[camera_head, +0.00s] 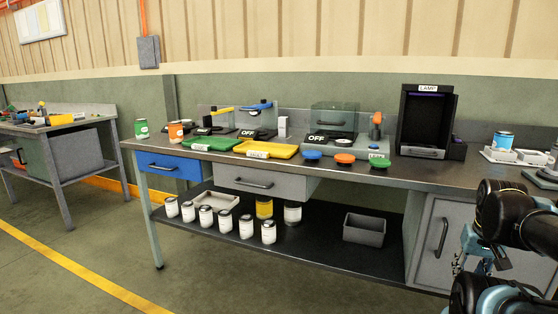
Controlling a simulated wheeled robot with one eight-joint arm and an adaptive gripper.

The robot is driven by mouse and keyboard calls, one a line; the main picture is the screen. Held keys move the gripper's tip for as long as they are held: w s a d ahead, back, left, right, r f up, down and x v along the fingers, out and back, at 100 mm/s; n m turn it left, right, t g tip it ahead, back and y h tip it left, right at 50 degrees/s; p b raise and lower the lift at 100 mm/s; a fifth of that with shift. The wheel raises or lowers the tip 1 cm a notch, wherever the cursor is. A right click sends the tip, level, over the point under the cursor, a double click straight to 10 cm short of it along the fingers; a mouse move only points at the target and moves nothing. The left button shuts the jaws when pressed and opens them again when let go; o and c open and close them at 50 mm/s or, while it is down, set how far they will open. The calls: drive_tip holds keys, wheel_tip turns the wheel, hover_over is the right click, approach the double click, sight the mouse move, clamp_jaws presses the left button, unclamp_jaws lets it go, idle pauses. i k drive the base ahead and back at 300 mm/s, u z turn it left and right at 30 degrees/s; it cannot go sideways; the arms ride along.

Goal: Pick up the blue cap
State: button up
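The blue cap (312,155) is a small round disc lying on the workbench top (395,178), near the front edge and just right of the yellow tray. An orange cap (345,158) and a green cap (380,162) lie in a row to its right. My arm shows at the lower right edge. What looks like my gripper (474,254) hangs there in front of the grey cabinet, well to the right of the blue cap and apart from it. Its fingers are too small and overlapped to tell whether they are open.
Green (210,144) and yellow (266,150) trays lie left of the caps. Devices with OFF signs stand behind them. A black lamp box (426,120) stands to the right. Several white cans and a grey bin (364,230) are on the lower shelf. The floor at front left is clear.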

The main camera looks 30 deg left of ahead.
sight(309, 155)
drive_tip(key=u, duration=1)
